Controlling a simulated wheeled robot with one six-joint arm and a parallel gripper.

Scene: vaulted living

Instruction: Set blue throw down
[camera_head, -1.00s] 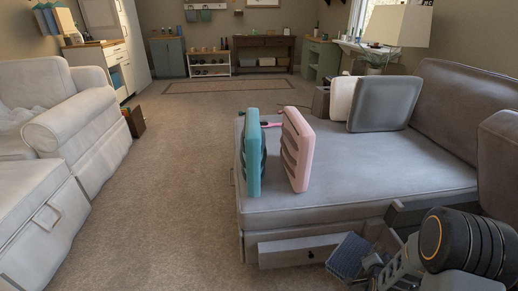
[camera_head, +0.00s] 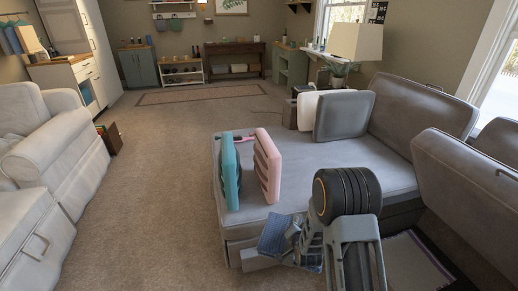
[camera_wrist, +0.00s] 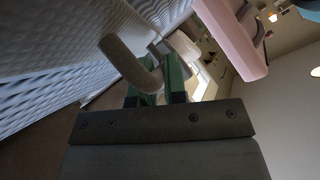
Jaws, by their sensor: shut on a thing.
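The blue throw (camera_head: 273,236) is a small folded, textured blue cloth. It is at my gripper (camera_head: 294,234), in front of the near edge of the grey sofa seat (camera_head: 320,165). My gripper is shut on the throw, which stays at its left side in the head view. Whether the throw touches the sofa cannot be told.
A teal slatted piece (camera_head: 230,172) and a pink slatted piece (camera_head: 267,165) stand upright on the seat. A grey cushion (camera_head: 342,115) leans farther back. The seat's middle is clear. A white sofa (camera_head: 55,150) is at left, with open carpet (camera_head: 140,200) between.

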